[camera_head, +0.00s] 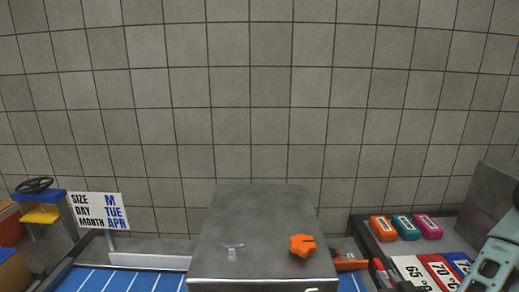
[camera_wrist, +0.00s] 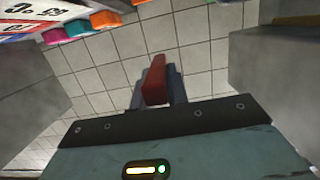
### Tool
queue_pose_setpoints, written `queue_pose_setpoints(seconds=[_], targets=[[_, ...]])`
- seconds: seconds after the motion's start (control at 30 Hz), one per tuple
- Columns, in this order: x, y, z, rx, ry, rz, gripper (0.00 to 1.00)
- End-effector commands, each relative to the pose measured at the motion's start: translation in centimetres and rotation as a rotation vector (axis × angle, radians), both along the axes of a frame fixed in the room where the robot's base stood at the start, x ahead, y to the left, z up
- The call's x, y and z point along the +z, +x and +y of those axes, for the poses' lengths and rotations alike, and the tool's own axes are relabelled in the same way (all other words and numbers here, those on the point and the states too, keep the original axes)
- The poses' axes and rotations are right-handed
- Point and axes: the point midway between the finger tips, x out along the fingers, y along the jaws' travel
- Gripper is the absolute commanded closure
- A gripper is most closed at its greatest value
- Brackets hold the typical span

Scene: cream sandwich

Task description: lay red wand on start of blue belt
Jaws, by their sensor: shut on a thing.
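In the wrist view my gripper (camera_wrist: 157,84) is shut on a red block-like piece, which I take to be the red wand (camera_wrist: 154,80). The wand stands between the two dark fingers, seen nearly end-on, with tiled surface beyond it. The blue belt (camera_head: 120,281) with white cross lines runs along the bottom of the head view, left of a grey metal housing. A short piece of it shows right of the housing (camera_head: 350,283). The gripper and held wand are not visible in the head view; only part of my arm shows at the right edge. Which belt end is the start cannot be told.
The metal housing (camera_head: 262,230) with an orange knob (camera_head: 302,245) covers the belt's middle. Right, a dark tray (camera_head: 452,238) holds orange, teal and pink blocks beside temperature cards (camera_head: 411,271). Left stand a size/day/month sign (camera_head: 98,211) and a blue-yellow device (camera_head: 41,213).

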Motion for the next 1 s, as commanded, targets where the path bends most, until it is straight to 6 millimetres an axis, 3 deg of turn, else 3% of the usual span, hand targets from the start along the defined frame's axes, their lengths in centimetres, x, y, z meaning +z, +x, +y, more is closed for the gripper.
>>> queue_pose_setpoints(seconds=[0.03,0.1,0.33,0.77,1.0], targets=[[-1.9,0.0,0.0,-0.001,0.001,0.000,1.00],[-3.3,0.0,0.0,0.000,0.001,0.000,1.00],[-6.0,0.0,0.0,0.000,0.001,-0.001,1.00],[-5.3,0.0,0.0,0.000,0.000,-0.001,1.00],[-2.0,0.0,0.0,0.000,0.001,-0.001,1.00]])
